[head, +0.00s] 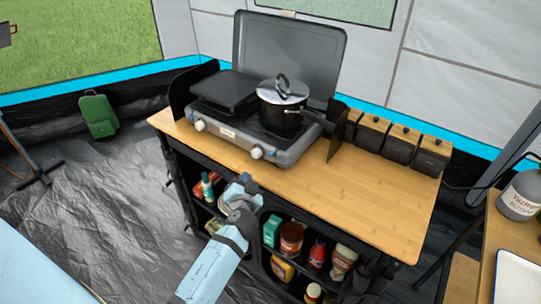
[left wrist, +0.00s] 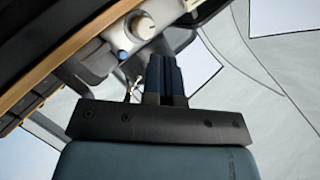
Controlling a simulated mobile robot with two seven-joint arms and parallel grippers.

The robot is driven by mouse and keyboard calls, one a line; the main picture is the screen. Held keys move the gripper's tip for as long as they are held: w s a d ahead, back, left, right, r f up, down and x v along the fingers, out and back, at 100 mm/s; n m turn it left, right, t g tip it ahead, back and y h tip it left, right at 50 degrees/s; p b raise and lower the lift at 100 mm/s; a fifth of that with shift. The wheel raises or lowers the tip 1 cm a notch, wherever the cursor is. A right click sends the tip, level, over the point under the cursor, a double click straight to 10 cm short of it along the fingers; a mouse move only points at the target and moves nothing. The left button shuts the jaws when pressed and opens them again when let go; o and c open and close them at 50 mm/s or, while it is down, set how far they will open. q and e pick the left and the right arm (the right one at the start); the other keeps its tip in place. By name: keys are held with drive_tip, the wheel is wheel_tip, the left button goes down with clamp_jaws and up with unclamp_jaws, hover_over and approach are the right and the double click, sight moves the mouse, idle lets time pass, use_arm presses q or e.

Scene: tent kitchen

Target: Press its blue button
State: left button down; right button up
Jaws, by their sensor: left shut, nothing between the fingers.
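The grey camping stove (head: 235,142) stands on the wooden counter, with its lid raised. My right gripper is not in view.
A pot (head: 281,110) with a lid sits on the right burner, its handle pointing right. Black canisters (head: 401,146) with wooden lids stand at the counter's back right. Shelves below hold several jars and bottles. The counter's front right (head: 370,205) is clear.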

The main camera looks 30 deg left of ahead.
sight(271, 154)
use_arm(q)
drive_tip(key=w, duration=0.6)
drive_tip(key=shift+w+d+b, duration=0.3)
drive_tip(key=shift+w+b, duration=0.05)
drive_tip(key=shift+w, duration=0.6)
idle(0.6)
drive_tip(key=shift+w+b, duration=0.15)
drive_tip(key=shift+b, duration=0.2)
idle(0.3)
drive_tip(key=shift+w, duration=0.3)
drive_tip(key=shift+w+d+b, duration=0.1)
drive_tip(key=shift+w+b, duration=0.3)
drive_tip(key=shift+b, duration=0.05)
idle(0.5)
idle(0.4)
drive_tip(key=shift+s, duration=0.85)
